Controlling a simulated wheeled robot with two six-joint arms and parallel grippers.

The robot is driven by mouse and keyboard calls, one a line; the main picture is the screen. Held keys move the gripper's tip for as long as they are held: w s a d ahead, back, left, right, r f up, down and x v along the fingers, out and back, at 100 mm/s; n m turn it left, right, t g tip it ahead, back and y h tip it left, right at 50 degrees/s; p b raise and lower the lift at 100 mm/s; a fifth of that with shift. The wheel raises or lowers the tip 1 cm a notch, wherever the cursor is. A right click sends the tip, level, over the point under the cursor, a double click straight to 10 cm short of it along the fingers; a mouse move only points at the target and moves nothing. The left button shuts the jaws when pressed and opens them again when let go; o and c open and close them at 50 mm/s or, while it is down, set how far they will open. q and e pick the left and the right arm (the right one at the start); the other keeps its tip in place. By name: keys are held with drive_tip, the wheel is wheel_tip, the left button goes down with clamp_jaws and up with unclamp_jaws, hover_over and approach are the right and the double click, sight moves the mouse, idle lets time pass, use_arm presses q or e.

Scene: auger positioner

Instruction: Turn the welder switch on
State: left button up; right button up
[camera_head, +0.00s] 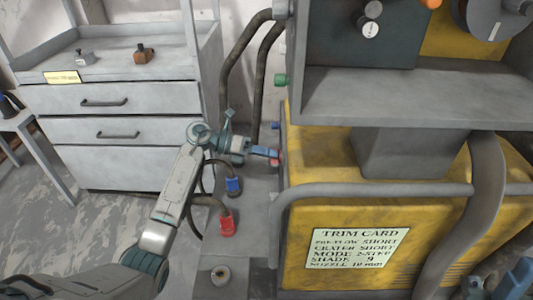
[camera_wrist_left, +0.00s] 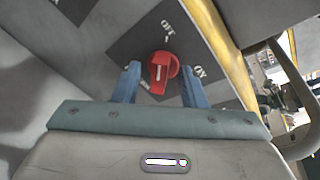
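The welder switch (camera_wrist_left: 161,68) is a red rotary knob on a dark plate (camera_wrist_left: 118,48) with pale lettering around it, turned and hard to read. Its raised grip runs roughly up and down in the left wrist view. My left gripper (camera_head: 270,155) is at the left side of the yellow welder (camera_head: 310,165). In the left wrist view its two blue fingers stand apart, one on each side of the knob, with gaps visible. In the head view the switch is mostly hidden by the gripper. My right gripper (camera_head: 515,281) shows only partly at the lower right corner.
A grey drawer cabinet (camera_head: 130,158) stands at the left. Blue (camera_head: 233,186) and red (camera_head: 227,226) cable connectors sit below my left gripper. A grey tube rail (camera_head: 370,189) and a trim card (camera_head: 357,248) are on the welder's front. Thick hoses (camera_head: 240,60) hang behind.

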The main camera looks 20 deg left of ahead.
use_arm(q)
clamp_jaws()
idle(0.3)
